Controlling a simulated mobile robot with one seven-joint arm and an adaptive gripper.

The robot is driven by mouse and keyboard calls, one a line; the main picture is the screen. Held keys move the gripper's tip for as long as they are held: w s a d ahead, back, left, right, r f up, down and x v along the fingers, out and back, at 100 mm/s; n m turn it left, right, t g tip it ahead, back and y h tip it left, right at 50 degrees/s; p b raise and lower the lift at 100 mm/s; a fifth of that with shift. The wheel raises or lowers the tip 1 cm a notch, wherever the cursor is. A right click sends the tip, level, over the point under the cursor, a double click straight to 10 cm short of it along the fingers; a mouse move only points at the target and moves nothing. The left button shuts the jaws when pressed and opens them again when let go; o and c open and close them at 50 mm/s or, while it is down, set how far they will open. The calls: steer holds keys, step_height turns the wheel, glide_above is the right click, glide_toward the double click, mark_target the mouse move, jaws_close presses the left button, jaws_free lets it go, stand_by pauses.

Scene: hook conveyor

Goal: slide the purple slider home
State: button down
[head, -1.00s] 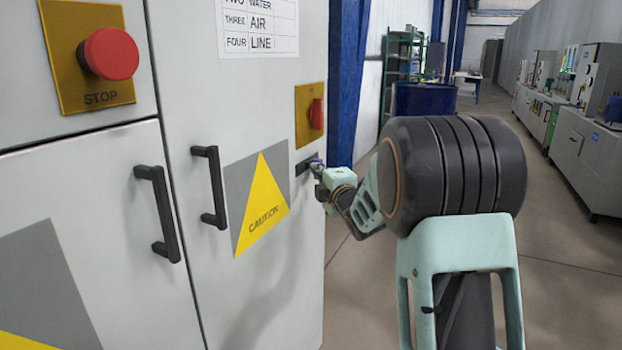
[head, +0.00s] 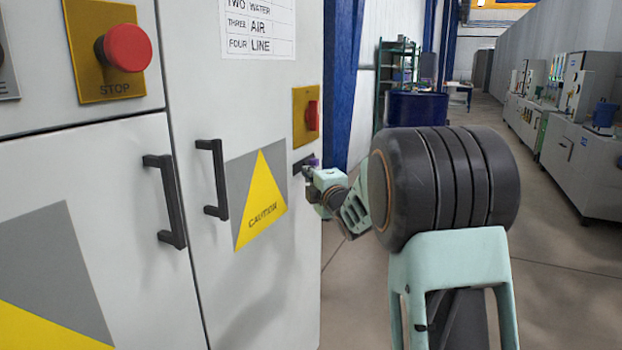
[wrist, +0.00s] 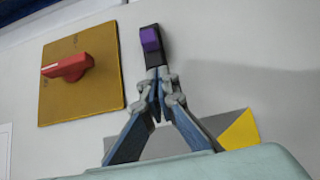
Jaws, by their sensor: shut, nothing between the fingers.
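The purple slider (wrist: 150,39) sits in a short black track (wrist: 152,57) on the grey cabinet front. In the wrist view it is near the track's upper end. In the head view the slider (head: 314,161) shows small at the right part of the track. My gripper (wrist: 160,76) is shut and empty, its fingertips over the lower part of the track, just below the slider. In the head view my gripper (head: 308,171) is at the track, left of the slider. I cannot tell whether the fingertips touch the slider, and they hide the track's lower end.
A red switch (head: 312,116) on a yellow plate sits above the track. A caution sign (head: 262,202), two black door handles (head: 217,178) and a red stop button (head: 127,48) lie left. Open floor (head: 560,270) extends right.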

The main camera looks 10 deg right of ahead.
steer(key=s+d, duration=0.1)
steer(key=s, duration=0.9)
steer(key=shift+d, duration=0.2)
